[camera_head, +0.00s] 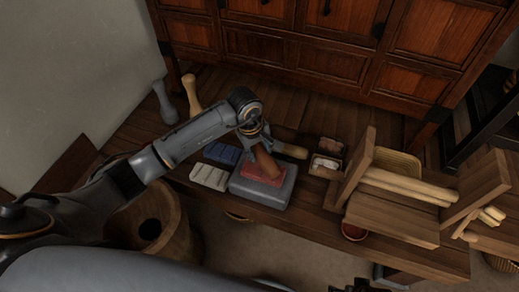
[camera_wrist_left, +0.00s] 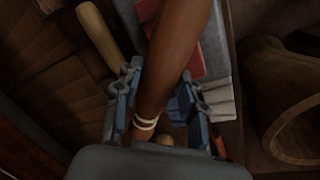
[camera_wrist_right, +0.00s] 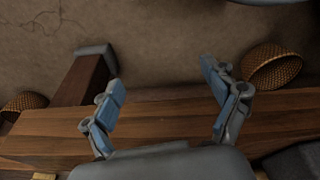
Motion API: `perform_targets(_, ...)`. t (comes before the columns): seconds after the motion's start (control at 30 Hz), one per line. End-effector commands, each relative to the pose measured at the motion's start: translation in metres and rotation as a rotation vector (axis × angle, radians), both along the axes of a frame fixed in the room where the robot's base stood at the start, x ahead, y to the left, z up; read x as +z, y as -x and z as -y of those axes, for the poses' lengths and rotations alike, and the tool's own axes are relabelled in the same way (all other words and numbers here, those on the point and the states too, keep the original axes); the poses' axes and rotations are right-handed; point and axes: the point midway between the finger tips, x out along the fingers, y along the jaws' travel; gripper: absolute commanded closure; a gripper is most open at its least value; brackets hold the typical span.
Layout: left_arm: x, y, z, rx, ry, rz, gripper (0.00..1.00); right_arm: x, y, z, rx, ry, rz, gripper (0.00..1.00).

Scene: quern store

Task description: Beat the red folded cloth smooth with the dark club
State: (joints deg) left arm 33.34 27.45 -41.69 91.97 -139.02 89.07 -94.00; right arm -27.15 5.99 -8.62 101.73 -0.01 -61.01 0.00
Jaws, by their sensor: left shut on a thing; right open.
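The dark club (camera_head: 267,161) is in my left gripper (camera_head: 257,137), which is shut on its handle. The club slants down, and its far end overlaps the red folded cloth (camera_head: 253,172); I cannot tell whether they touch. The cloth lies on a grey stone block (camera_head: 262,193), partly hidden by the club. In the left wrist view the brown club (camera_wrist_left: 180,45) runs between the fingers, with pale bands near its grip, and red cloth (camera_wrist_left: 190,62) shows beside it. My right gripper (camera_wrist_right: 162,85) is open and empty over the bench's edge.
White (camera_head: 209,177) and blue (camera_head: 222,154) folded cloths lie left of the block. A wooden stand with rollers (camera_head: 405,187) is at right. A wooden tub (camera_head: 168,222) stands front left; a drawered chest (camera_head: 300,65) is behind.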

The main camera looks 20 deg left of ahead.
Motion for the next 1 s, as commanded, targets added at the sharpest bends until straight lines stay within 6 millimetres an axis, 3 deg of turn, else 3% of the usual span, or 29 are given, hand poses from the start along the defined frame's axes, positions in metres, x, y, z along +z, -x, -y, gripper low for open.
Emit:
perform_targets(0.43, -0.003, 0.000, 0.000, 0.000, 0.001, 0.001, 0.98, 0.000, 0.000, 0.000, 0.000, 0.001, -0.003, 0.14)
perform_targets(1.0, -0.028, 0.000, 0.000, 0.000, 0.000, 0.001, 0.98, 0.078, -0.011, 0.000, -0.007, -0.003, 0.045, 0.14)
